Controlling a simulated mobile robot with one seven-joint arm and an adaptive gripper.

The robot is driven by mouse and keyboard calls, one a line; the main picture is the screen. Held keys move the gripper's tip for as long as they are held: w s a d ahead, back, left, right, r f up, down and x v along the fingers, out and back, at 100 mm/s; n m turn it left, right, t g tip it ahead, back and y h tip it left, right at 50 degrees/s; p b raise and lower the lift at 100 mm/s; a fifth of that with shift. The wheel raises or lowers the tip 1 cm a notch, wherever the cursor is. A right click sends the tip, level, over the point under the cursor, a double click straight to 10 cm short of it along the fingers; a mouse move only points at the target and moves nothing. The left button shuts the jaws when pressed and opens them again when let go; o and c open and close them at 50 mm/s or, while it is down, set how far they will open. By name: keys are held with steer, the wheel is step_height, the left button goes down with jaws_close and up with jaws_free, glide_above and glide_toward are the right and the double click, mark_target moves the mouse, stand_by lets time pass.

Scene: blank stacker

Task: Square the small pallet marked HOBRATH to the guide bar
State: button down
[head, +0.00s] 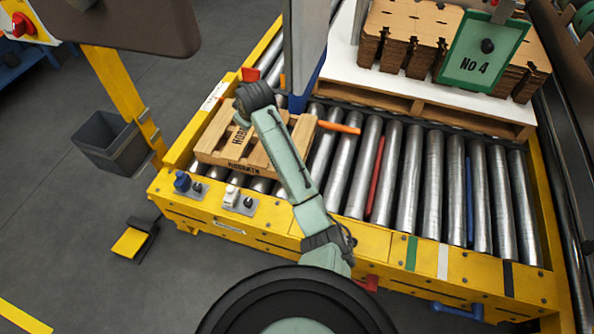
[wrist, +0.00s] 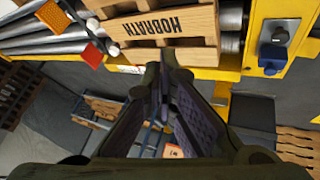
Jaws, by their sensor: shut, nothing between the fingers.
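The small wooden pallet marked HOBRATH (head: 224,152) lies on the rollers at the left end of the conveyor in the head view, turned at an angle to the frame. Its printed side (wrist: 168,26) is at the top of the wrist view. My gripper (wrist: 164,72) is shut and empty, its fingertips just below that side in the picture; I cannot tell whether they touch it. In the head view my arm crosses the pallet and the fingers cannot be made out. A yellow rail (head: 196,125) runs along the pallet's left; I cannot tell if it is the guide bar.
A white-topped pallet (head: 437,93) with stacked brown blanks and a green No 4 sign (head: 484,48) stands behind. An orange bar (head: 339,127) lies right of the small pallet. Blue (head: 182,182) and white (head: 231,196) controls sit on the front frame.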

steer(key=s+d+f+m+g+h, duration=0.1)
steer(key=s+d+f+g+h, duration=0.15)
steer(key=s+d+f, duration=0.55)
steer(key=s+d+f+m+g+h, duration=0.1)
steer(key=d+f+g, duration=0.4)
steer(key=d, duration=0.7)
steer(key=shift+t+y, duration=0.25)
steer(key=shift+t, duration=0.2)
step_height(320, 180, down, 10)
steer(key=shift+s+d+r, duration=0.1)
steer(key=shift+s+r, duration=0.05)
steer(key=shift+w+a+f, duration=0.25)
steer(key=shift+w+a, duration=0.25)
steer(key=shift+w, duration=0.05)
steer(key=shift+w+a+f, duration=0.2)
steer(key=shift+w+a, duration=0.7)
steer(key=shift+a, duration=0.05)
steer(key=shift+w+a+b, duration=0.25)
steer(key=shift+a+b, duration=0.05)
steer(key=shift+b, duration=0.05)
steer(key=shift+w+a+r, duration=0.1)
steer(key=shift+w+a, duration=0.4)
steer(key=shift+w, duration=0.05)
